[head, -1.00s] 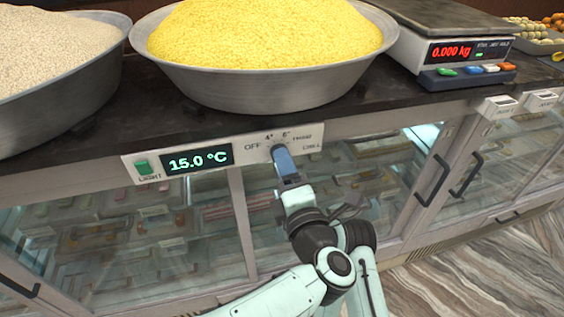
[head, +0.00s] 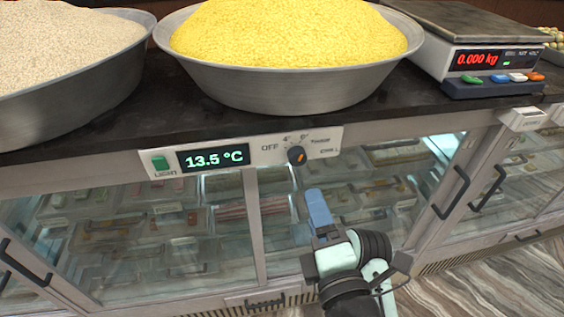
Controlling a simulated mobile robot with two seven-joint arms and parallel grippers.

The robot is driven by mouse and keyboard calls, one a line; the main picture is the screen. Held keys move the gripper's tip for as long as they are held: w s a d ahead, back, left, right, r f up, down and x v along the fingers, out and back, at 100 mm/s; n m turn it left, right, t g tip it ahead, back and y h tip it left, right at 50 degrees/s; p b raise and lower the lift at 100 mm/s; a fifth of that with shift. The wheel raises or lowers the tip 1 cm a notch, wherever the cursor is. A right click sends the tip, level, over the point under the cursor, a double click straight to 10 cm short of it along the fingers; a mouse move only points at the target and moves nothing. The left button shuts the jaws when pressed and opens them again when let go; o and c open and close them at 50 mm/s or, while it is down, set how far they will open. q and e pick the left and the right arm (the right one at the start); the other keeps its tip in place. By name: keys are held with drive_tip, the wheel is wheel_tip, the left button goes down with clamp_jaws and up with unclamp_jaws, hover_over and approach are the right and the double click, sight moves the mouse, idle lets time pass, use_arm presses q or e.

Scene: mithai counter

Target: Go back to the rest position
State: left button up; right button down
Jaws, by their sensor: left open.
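My left gripper (head: 318,207) has blue fingers and is in front of the glass display case, below the control panel (head: 352,135). It is open and empty, with a clear gap between it and the round dark knob (head: 297,156). The knob has an orange mark and sits under a dial scale with OFF at its left. The green display (head: 213,157) reads 13.5 °C. A green light switch (head: 161,163) is at the panel's left end. My right gripper is not in view.
A bowl of yellow grains (head: 290,92) and a bowl of pale grains (head: 75,92) stand on the dark counter (head: 200,118). A scale (head: 487,60) reading 0.000 kg is at the right. Dark door handles (head: 458,192) stick out from the case. Striped floor (head: 475,285) is clear at lower right.

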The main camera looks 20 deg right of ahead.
use_arm(q)
drive_tip(key=w+a+f+m+g+p, duration=0.1)
drive_tip(key=w+a+f+m, duration=0.15)
drive_tip(key=w+f, duration=0.45)
drive_tip(key=w+a+f+m+g+p, duration=0.2)
drive_tip(key=w+f+m, duration=0.15)
drive_tip(key=f, duration=0.45)
drive_tip(key=w+a+f+m+g+y+p, duration=0.1)
drive_tip(key=a+f+m+g, duration=0.1)
drive_tip(key=a+f, duration=0.45)
drive_tip(key=w+a+f+m+g+p, duration=0.1)
drive_tip(key=w+a+f+g, duration=0.15)
drive_tip(key=f, duration=0.75)
drive_tip(key=s+a+f+m+g, duration=0.2)
drive_tip(key=s+a+f, duration=0.4)
drive_tip(key=f, duration=0.4)
drive_tip(key=s+a+f+g+p, duration=0.1)
drive_tip(key=s+a+f+g, duration=0.2)
drive_tip(key=s, duration=0.4)
drive_tip(key=s+a+f+m+g+p, duration=0.1)
drive_tip(key=s+a+f+g, duration=0.2)
drive_tip(key=s+a, duration=0.2)
drive_tip(key=s+a+f+m+g+p, duration=0.1)
drive_tip(key=s+a+f+g, duration=0.2)
drive_tip(key=s, duration=0.6)
drive_tip(key=shift+a+f+p, duration=0.3)
drive_tip(key=shift+a+p, duration=0.05)
drive_tip(key=shift+a, duration=0.3)
drive_tip(key=c, duration=0.4)
drive_tip(key=shift+m, duration=0.3)
